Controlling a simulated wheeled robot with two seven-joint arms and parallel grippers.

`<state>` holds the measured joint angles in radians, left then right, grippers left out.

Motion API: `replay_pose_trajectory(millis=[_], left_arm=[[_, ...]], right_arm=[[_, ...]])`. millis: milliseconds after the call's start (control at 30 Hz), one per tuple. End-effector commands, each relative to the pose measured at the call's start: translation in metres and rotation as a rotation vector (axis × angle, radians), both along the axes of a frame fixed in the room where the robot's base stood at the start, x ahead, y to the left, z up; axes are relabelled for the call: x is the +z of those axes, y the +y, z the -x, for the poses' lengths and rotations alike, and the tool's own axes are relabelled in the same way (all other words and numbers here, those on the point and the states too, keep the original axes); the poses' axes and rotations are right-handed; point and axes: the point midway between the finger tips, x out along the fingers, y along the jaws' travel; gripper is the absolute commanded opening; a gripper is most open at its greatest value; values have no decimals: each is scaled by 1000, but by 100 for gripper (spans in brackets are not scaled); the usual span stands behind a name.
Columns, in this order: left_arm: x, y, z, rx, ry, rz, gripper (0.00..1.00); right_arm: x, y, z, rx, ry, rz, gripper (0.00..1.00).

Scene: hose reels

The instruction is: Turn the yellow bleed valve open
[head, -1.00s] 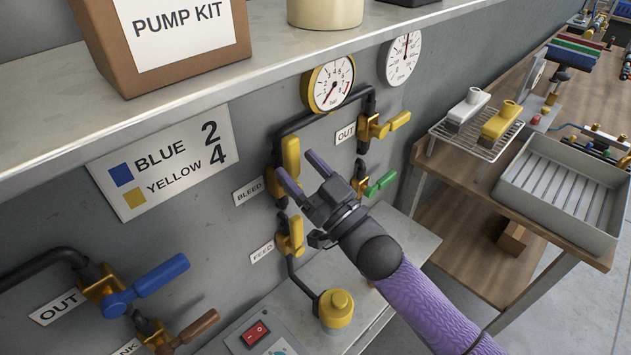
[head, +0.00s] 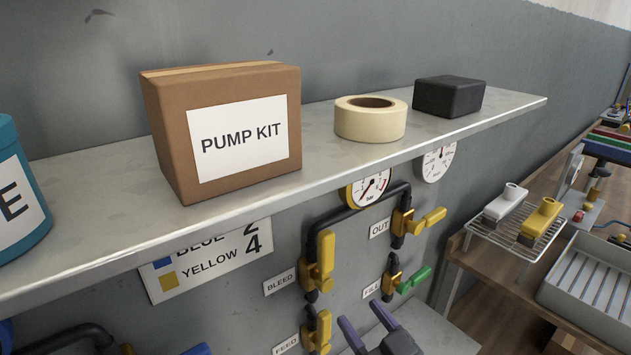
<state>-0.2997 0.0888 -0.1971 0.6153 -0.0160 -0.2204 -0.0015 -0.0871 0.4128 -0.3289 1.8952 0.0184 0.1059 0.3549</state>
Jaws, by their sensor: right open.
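The yellow bleed valve (head: 326,256) is on the grey wall panel, right of its BLEED label (head: 280,283). Its handle stands nearly upright along the dark pipe. My right gripper (head: 362,314) is at the bottom edge, its two purple fingers spread apart and empty. The fingers appear below and to the right of the bleed valve, clear of it, and beside the yellow feed valve (head: 318,330). My left gripper is not in view.
A metal shelf (head: 90,210) juts out above the valves, holding the pump kit box (head: 222,130), a tape roll (head: 370,120) and a black block (head: 449,96). A yellow out valve (head: 412,222) and green-handled fill valve (head: 408,281) are to the right. The shelf partly hides the gauges.

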Motion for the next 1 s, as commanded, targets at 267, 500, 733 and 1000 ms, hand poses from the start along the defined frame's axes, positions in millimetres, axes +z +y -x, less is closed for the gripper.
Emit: replay_pose_trajectory(millis=[267,500,733,1000], left_arm=[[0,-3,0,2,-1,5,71],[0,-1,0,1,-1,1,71],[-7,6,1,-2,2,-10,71],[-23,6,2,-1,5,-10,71]], right_arm=[[-92,-26,73,-237,722,271,71],[-121,-44,160,-261,1169,426,71],[-168,-51,201,-239,1403,500,71],[-284,-52,211,-221,1458,526,71]])
